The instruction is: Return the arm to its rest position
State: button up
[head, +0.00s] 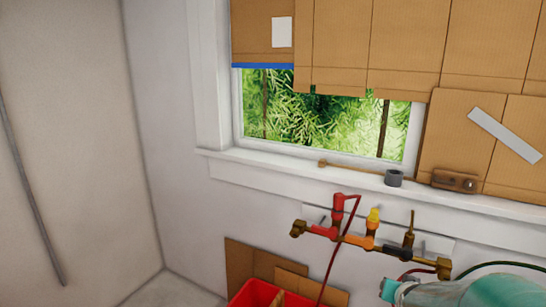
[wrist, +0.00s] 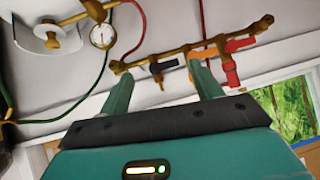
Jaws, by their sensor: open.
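My gripper (wrist: 165,92) shows in the wrist view with its two teal fingers apart and nothing between them. The fingers point toward the brass pipe manifold (wrist: 190,48), which has red, orange and black handles and appears upside down and tilted in this view. I cannot tell how far the fingertips are from it. In the head view, a teal rounded part of my arm (head: 460,290) shows at the bottom right, below the manifold (head: 370,243). My gripper's fingers are not visible in the head view. No glass rods are visible.
A window (head: 325,122) partly covered by cardboard (head: 405,45) is above a white sill (head: 300,168) holding a grey cup-like piece (head: 393,178). A red bin (head: 255,293) stands below. A pressure gauge (wrist: 102,36) and hoses are near the manifold. The left wall area looks clear.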

jog(key=s+a+r+n+g+y, duration=0.1)
jog(key=s+a+r+n+g, duration=0.1)
jog(key=s+a+r, duration=0.3)
jog(key=s+a+r+n+g+y, duration=0.2)
jog(key=s+a+r, duration=0.3)
jog(key=s+a, duration=0.8)
jog(key=shift+s+a+n+y, duration=0.2)
jog(key=shift+s+n+y, duration=0.1)
jog(key=shift+s+n, duration=0.65)
